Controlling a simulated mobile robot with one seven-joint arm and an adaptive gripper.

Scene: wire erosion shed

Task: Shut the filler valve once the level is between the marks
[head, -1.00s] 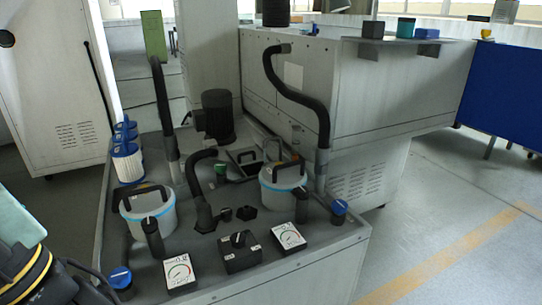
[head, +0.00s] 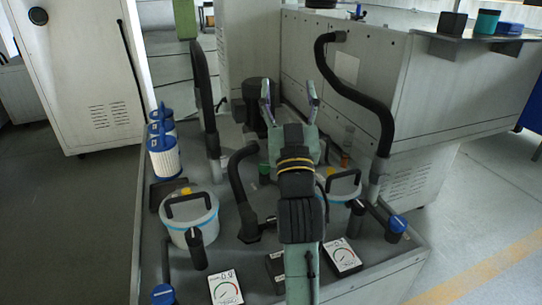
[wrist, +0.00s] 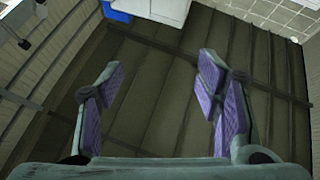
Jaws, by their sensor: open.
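My gripper (head: 289,92) is raised over the middle of the machine's tank deck, fingers spread and empty. In the wrist view its two purple-padded fingers (wrist: 160,66) stand apart with nothing between them. A small green knob (head: 264,169) sits at the back of the deck, left of my arm. A small orange-brown fitting (head: 345,160) stands to the right of my arm. I cannot tell which fitting is the filler valve. No level or level marks can be made out. My arm hides the middle of the deck.
Two lidded pots, left (head: 190,218) and right (head: 343,187), have black handles. Blue-capped fittings stand at front left (head: 164,294) and right (head: 397,223). Dial gauges (head: 226,288) lie in front. A black hose (head: 350,85) arches at right. White filter cartridges (head: 163,160) line the left edge.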

